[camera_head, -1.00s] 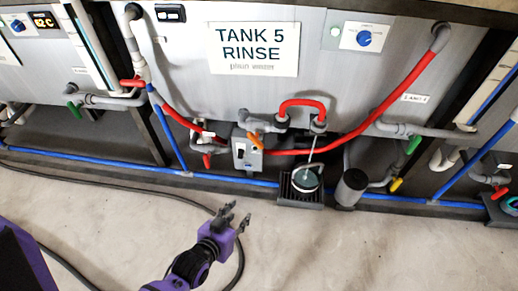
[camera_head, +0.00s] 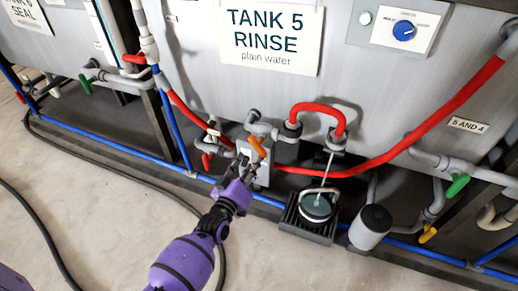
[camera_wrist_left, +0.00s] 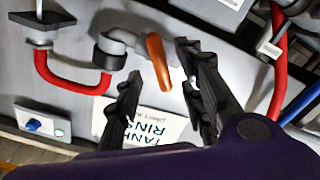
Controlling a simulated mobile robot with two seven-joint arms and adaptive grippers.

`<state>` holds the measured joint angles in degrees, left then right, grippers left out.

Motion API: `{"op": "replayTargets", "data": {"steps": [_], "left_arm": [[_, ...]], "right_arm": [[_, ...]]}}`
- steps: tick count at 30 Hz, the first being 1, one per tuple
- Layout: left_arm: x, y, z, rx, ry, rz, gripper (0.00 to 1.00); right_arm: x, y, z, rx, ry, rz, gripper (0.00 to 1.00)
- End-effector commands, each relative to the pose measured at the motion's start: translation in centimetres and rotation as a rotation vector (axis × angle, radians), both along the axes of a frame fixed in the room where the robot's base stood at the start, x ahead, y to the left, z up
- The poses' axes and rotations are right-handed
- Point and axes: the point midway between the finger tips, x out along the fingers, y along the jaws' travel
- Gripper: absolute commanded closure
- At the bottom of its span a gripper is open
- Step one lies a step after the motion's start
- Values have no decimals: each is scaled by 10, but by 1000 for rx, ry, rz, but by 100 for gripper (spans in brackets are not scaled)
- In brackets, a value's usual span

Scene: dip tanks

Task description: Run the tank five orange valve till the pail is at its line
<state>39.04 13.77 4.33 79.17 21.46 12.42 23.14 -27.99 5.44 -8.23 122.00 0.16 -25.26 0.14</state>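The orange valve handle (camera_head: 257,146) sits on grey pipework under the TANK 5 RINSE sign (camera_head: 268,40). My left gripper (camera_head: 248,165) is just in front of and below it. In the left wrist view the fingers are open, and the orange handle (camera_wrist_left: 158,62) shows between the fingertips; I cannot tell whether they touch it. A small dark pail (camera_head: 316,207) with a wire handle stands on a black grated stand (camera_head: 300,228) below a thin spout, right of the valve. Its line and water level cannot be made out. My right gripper is not in view.
A grey cylinder (camera_head: 371,226) stands right of the pail. A green-handled valve (camera_head: 457,186) and a yellow-handled valve (camera_head: 427,233) are further right. Red-handled valves lie left. A blue pipe (camera_head: 120,155) runs low along the tanks. A dark hose lies on otherwise clear floor.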

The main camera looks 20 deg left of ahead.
Motion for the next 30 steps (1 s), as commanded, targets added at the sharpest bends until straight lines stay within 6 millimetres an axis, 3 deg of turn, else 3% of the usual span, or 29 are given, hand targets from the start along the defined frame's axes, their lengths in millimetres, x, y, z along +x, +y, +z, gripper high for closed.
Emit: {"op": "replayTargets", "data": {"steps": [16,27,30], "left_arm": [[69,-2,2,-31,-17,4,64],[78,-2,5,-31,-17,4,64],[77,-2,5,-31,-17,4,75]], "right_arm": [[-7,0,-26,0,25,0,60],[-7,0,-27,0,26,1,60],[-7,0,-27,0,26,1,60]]}}
